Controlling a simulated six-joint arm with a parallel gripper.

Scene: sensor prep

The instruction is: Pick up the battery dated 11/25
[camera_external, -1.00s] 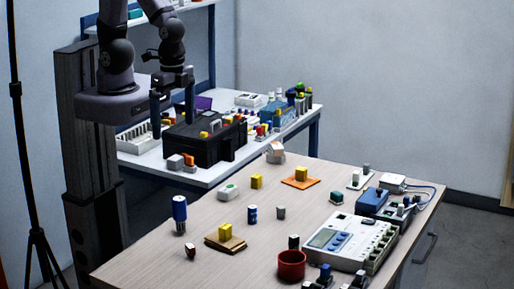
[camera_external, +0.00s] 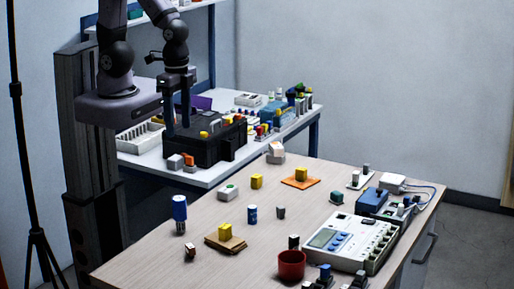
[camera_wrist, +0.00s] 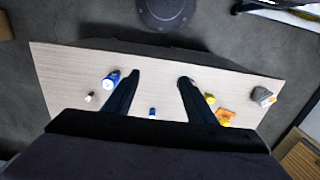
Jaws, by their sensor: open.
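No date can be read on any battery, so I cannot tell which one is dated 11/25. A small blue cylinder, likely a battery (camera_external: 252,214), stands upright near the middle of the wooden table. It also shows in the wrist view (camera_wrist: 152,112), low between my fingers. A small dark grey cylinder (camera_external: 280,212) stands to its right. A larger blue cylinder with a dark base (camera_external: 180,210) stands at the left. My gripper (camera_external: 178,128) is open and empty, high up at the table's far left. Its two fingers (camera_wrist: 157,78) are spread apart in the wrist view.
A yellow block on a wooden piece (camera_external: 225,232), a red cup (camera_external: 291,265) and a grey-white meter device (camera_external: 352,242) stand on the table (camera_external: 140,262). An orange pad (camera_external: 301,183) holds another yellow block. A second bench with a black case (camera_external: 206,145) stands behind.

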